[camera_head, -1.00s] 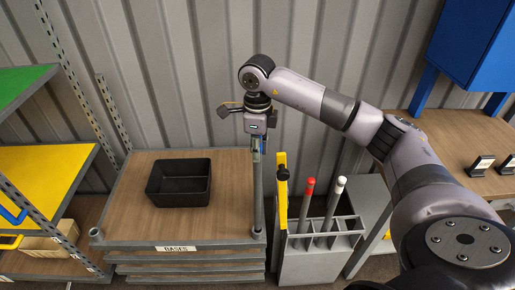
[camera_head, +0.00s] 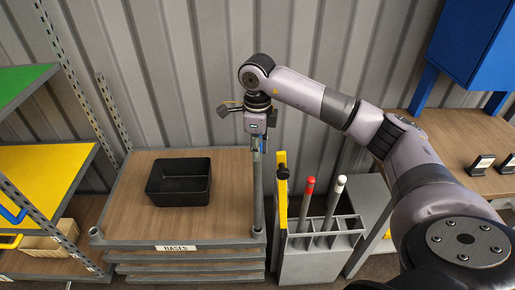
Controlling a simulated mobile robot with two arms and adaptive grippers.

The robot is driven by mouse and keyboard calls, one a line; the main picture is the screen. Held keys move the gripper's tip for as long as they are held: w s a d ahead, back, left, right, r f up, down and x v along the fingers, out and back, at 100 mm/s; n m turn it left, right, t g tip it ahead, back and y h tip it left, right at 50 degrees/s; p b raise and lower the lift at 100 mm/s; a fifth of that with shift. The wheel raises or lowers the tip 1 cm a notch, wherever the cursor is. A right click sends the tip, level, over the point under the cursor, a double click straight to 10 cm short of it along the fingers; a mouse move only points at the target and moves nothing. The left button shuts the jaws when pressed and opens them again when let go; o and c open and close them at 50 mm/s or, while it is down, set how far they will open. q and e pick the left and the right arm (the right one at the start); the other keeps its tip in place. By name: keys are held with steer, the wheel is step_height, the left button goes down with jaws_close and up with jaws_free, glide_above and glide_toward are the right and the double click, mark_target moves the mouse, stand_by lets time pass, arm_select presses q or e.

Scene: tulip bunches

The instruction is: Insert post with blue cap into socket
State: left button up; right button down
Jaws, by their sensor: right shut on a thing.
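My right gripper (camera_head: 257,138) points down above the right side of the wooden-topped stack labelled "BASES" (camera_head: 135,215). It is shut on the post with the blue cap (camera_head: 258,190), near its top; the cap is mostly hidden between the fingers. The grey post hangs about upright, and its lower end meets the socket at the front right corner (camera_head: 258,231). I cannot tell how deep it sits. Another socket (camera_head: 96,233) shows empty at the front left corner. My left gripper is out of view.
A black bin (camera_head: 179,182) stands on the wooden top. To the right, a grey rack (camera_head: 300,265) holds a red-capped post (camera_head: 309,190) and a white-capped post (camera_head: 340,186), beside a yellow upright (camera_head: 281,200). Coloured shelves (camera_head: 45,165) stand at left, a wooden bench (camera_head: 440,130) at right.

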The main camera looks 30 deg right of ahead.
mark_target(257, 163)
steer(key=shift+f+b, duration=1.95)
steer(key=shift+f, duration=0.7)
steer(key=c, duration=1.4)
jaws_free()
steer(key=shift+o, duration=0.2)
steer(key=shift+r+p, duration=1.65)
steer(key=shift+r, duration=0.9)
